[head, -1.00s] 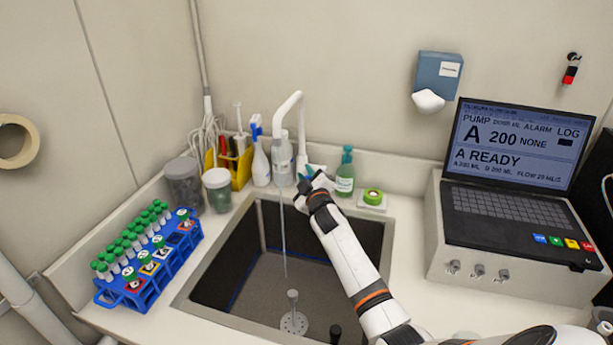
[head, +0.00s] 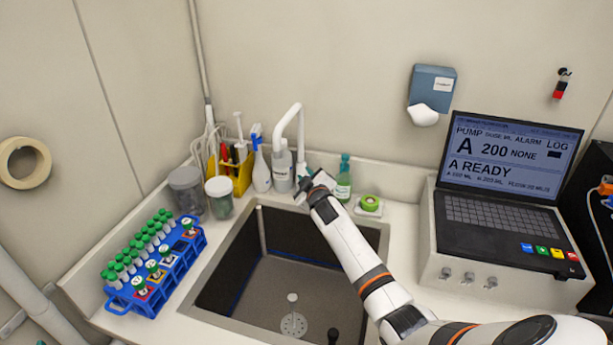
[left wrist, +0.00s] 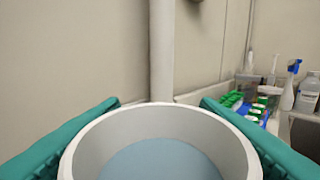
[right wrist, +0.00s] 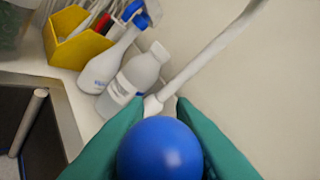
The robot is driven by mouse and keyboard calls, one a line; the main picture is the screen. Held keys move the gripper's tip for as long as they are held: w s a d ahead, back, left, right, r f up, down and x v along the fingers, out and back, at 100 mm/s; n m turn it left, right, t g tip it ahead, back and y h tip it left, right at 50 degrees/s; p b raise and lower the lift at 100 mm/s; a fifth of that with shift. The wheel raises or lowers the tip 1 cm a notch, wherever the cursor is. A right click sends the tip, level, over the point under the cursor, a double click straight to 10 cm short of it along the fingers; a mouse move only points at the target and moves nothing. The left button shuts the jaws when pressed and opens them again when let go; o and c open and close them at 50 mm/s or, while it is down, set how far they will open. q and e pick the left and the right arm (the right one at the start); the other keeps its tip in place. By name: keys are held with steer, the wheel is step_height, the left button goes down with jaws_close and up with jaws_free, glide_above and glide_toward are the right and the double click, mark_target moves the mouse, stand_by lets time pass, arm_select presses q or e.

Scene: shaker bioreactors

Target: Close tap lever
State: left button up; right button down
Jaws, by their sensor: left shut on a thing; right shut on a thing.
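The white tap (head: 288,115) curves over the sink at its back edge, and no water stream shows under its spout. My right gripper (head: 311,182) is beside the tap base, at its right. In the right wrist view, its teal fingers (right wrist: 161,103) are shut around the lever's round blue knob (right wrist: 160,148). The lever's stem is hidden behind the knob.
The dark sink (head: 255,290) lies below the tap. A blue tube rack (head: 170,280) stands left of it. A green soap bottle (head: 343,182) and the pump console (head: 470,255) stand to the right.

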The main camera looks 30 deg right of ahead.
steer(key=c, duration=1.5)
jaws_free()
steer(key=shift+r, duration=0.1)
